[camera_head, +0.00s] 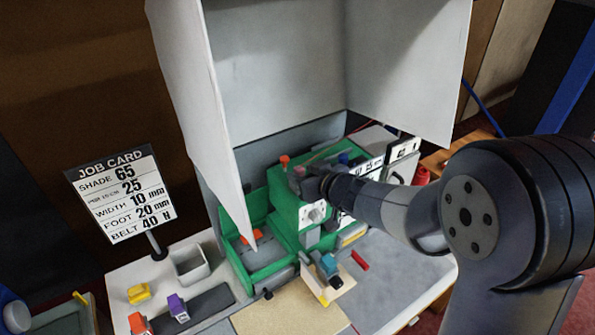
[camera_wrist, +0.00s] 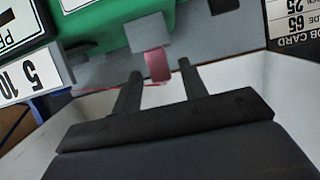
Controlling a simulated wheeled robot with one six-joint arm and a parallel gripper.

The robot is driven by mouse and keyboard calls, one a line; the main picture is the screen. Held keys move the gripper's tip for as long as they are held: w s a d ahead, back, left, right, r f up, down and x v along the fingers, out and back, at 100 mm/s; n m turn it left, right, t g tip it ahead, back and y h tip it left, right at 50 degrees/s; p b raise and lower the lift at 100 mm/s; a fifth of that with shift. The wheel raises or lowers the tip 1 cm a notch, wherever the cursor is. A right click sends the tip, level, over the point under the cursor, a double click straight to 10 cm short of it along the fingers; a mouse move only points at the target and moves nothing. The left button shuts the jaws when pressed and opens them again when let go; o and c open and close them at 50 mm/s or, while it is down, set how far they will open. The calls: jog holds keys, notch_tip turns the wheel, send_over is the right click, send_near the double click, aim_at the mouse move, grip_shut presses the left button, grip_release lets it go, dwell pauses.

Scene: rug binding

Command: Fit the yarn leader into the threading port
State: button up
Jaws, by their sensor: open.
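The green machine (camera_head: 290,205) stands on the table beneath the grey hood. In the wrist view, a reddish-pink strip (camera_wrist: 158,66), which looks like the yarn leader, reaches out of a grey block (camera_wrist: 148,33) on the machine's green body. That block may be the threading port. My gripper (camera_wrist: 160,69) is open, its two fingers on either side of the strip with a gap at each side. In the head view, my gripper (camera_head: 312,184) is at the upper part of the machine; the strip there is hidden or too small to make out.
A job card sign (camera_head: 122,196) stands at the left. A grey bin (camera_head: 189,264), yellow block (camera_head: 138,293) and purple block (camera_head: 177,308) are on the table. A small red bar (camera_head: 360,260) and a blue-and-yellow tool (camera_head: 327,272) lie before the machine. Hood panels (camera_head: 205,110) enclose the work area.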

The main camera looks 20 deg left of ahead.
aim_at(298, 166)
jog(key=v, duration=0.8)
jog(key=shift+f, duration=0.15)
jog(key=x, duration=1.2)
jog(key=shift+r+p, duration=0.3)
jog(key=shift+r, duration=0.7)
jog(key=shift+f, duration=0.1)
